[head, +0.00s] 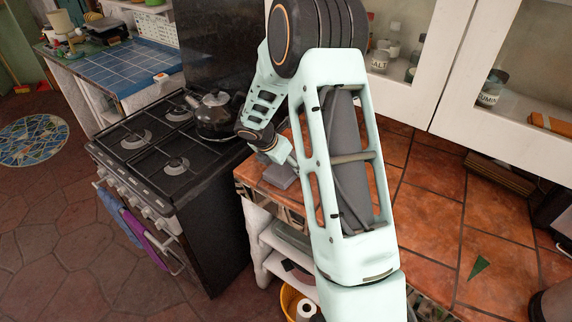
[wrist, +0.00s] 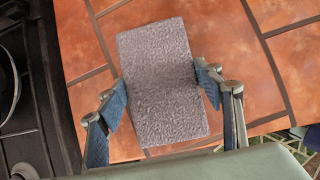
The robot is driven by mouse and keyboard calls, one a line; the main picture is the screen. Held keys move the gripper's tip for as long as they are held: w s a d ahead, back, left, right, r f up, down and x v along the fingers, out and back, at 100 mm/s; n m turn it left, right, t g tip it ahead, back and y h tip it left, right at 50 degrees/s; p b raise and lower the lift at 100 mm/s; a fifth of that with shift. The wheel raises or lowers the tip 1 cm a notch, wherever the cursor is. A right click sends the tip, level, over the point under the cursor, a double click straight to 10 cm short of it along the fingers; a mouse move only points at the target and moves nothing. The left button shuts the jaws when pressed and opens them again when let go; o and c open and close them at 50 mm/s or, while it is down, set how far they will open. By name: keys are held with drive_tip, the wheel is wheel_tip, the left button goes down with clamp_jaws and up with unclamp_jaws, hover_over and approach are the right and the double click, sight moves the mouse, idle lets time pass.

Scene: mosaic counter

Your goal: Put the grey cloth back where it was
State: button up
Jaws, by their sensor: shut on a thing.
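The grey cloth (wrist: 165,75) is a folded, fuzzy rectangle between the two fingers of my gripper (wrist: 161,96) in the wrist view. My gripper is shut on it, with one blue-padded finger at its left edge and one at its right edge. In the head view the cloth (head: 281,178) shows small and partly hidden by my arm, at the terracotta-tiled counter (head: 417,178) near its stove-side edge. I cannot tell whether it touches the tiles or is held just above them.
The black stove (head: 150,155) with a dark kettle (head: 214,113) on it stands left of the counter. White cabinets (head: 455,128) are at the back right. A green triangular piece (head: 479,268) lies on the counter at right. Bare tiles surround the cloth.

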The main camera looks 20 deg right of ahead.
drive_tip(key=o, duration=1.6)
drive_tip(key=shift+c, duration=0.2)
drive_tip(key=shift+a+r, duration=0.1)
drive_tip(key=shift+r, duration=0.3)
drive_tip(key=v, duration=1.1)
drive_tip(key=shift+s, duration=0.2)
drive_tip(key=shift+a+r, duration=0.1)
drive_tip(key=shift+a, duration=0.15)
